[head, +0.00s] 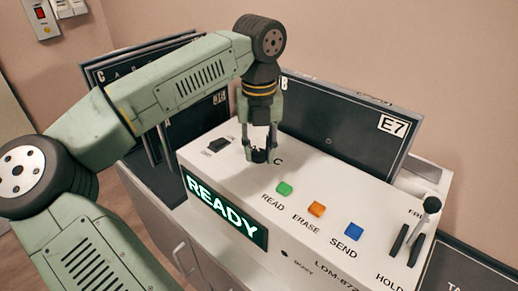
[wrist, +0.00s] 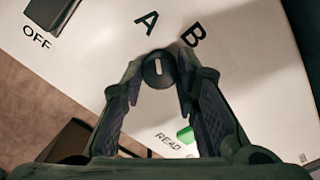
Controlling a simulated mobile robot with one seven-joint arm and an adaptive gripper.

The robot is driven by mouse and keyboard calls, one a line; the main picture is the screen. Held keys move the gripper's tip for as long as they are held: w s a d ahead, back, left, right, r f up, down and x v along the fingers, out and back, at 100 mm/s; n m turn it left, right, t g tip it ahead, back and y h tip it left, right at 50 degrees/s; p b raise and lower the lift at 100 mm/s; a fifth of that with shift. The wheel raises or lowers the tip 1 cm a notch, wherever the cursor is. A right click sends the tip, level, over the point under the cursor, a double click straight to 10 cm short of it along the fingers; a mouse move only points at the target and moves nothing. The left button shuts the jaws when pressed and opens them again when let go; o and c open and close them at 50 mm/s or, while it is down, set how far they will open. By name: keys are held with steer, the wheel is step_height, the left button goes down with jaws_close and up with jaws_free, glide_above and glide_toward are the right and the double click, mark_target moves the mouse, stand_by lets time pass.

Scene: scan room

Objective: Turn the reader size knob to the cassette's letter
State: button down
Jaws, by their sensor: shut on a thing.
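The size knob (wrist: 157,78) is a small dark round dial on the white top of the reader (head: 330,193). My gripper (head: 258,148) points down over it, with a finger on each side, shut on the knob. The knob's short white mark shows in the wrist view, upright in the picture, nearer the direction of the printed A (wrist: 147,23) than B (wrist: 194,35). A printed C (head: 278,161) shows right of the knob in the head view. The dark cassette (head: 340,130) behind the reader bears an E7 label and a B at its upper left, beside my wrist.
The green READ (head: 285,188), orange ERASE (head: 317,209) and blue SEND (head: 354,230) buttons stand right of the knob. A black OFF switch (head: 218,145) is to its left. The front display (head: 225,210) reads READY. Dark panels stand behind my arm at left.

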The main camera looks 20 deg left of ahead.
mark_target(259, 152)
steer(key=m+b, duration=0.2)
steer(key=m, duration=0.3)
steer(key=shift+f, duration=0.1)
steer(key=m+b, duration=0.1)
steer(key=m, duration=0.4)
steer(key=shift+m, duration=0.4)
stand_by(0.3)
steer(key=c, duration=1.2)
jaws_free()
steer(key=shift+c, duration=0.2)
steer(key=shift+r, duration=0.2)
step_height(259, 152, up, 12)
steer(key=shift+f, duration=0.1)
